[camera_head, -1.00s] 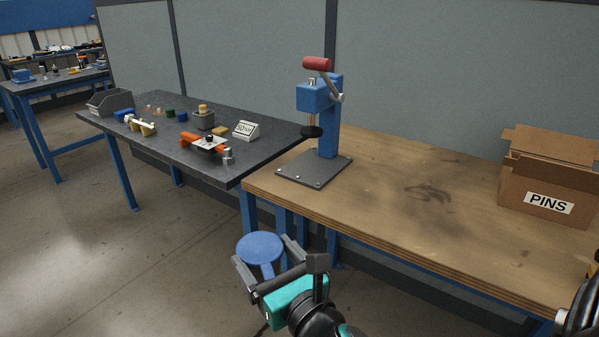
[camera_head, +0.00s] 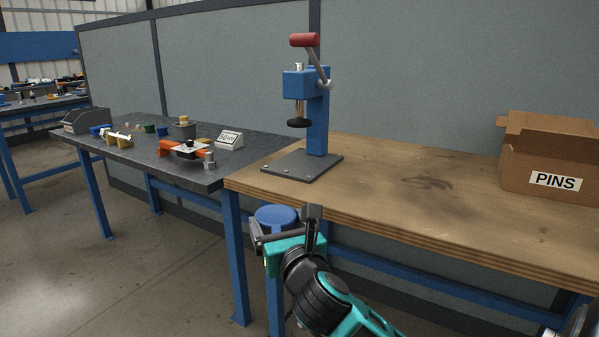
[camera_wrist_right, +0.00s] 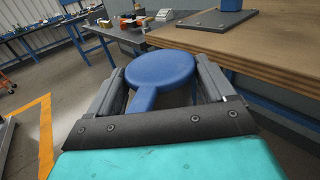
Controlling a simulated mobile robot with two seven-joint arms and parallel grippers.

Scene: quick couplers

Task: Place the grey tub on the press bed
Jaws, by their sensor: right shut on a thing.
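The press bed (camera_head: 302,166) is a flat dark grey plate under the blue press (camera_head: 316,110), on the wooden bench; nothing lies on it. On the dark table to the left, a small grey tub (camera_head: 181,132) has a yellow thing at its top. A larger grey sloped bin (camera_head: 84,122) stands at that table's far left. My right gripper (camera_head: 285,228) is in front of the wooden bench's left end. Its fingers (camera_wrist_right: 160,82) are shut on a blue round thing (camera_wrist_right: 160,68) with a bar toward the palm.
A cardboard box marked PINS (camera_head: 548,160) stands on the right of the wooden bench (camera_head: 400,195). The bench middle is clear.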

